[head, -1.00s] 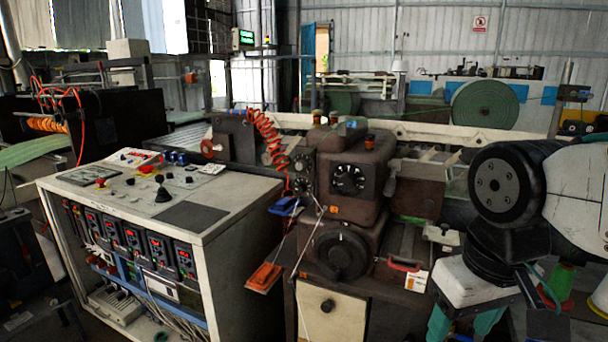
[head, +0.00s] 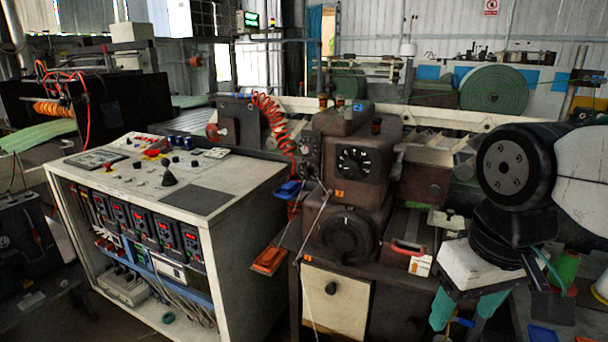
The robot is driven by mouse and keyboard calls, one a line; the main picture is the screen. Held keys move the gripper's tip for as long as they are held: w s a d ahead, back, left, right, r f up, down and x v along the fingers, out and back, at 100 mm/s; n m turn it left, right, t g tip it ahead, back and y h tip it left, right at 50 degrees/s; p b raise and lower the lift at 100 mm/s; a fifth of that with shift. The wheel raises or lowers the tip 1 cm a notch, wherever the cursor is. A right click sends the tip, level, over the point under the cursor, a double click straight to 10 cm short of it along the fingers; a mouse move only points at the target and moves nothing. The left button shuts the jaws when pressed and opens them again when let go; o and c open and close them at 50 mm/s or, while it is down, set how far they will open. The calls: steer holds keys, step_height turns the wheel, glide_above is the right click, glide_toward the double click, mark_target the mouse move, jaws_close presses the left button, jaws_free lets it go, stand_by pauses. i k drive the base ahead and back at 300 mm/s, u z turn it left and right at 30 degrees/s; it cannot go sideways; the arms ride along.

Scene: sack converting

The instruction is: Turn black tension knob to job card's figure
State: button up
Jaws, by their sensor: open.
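A large round black knob (head: 345,234) sits on the front of the brown machine housing, with a small pale mark near its top. Above it is a smaller black dial (head: 353,161) with white marks around it. I cannot tell which is the tension knob. A small white and orange card (head: 420,264) stands right of the large knob; its writing is too small to read. An orange board (head: 268,260) hangs to the left. My gripper (head: 465,308) is at the lower right, its teal fingers apart and empty, pointing down, well clear of the knobs.
A red-handled item (head: 408,249) lies between the large knob and my gripper. A green spool (head: 565,266) stands behind my arm. A pale cabinet door (head: 335,299) is below the large knob.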

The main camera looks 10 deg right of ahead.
mark_target(307, 171)
steer(key=u, duration=0.05)
steer(key=k, duration=0.5)
steer(key=u, duration=2)
steer(key=k, duration=1)
steer(key=z, duration=1.45)
steer(key=i, duration=0.95)
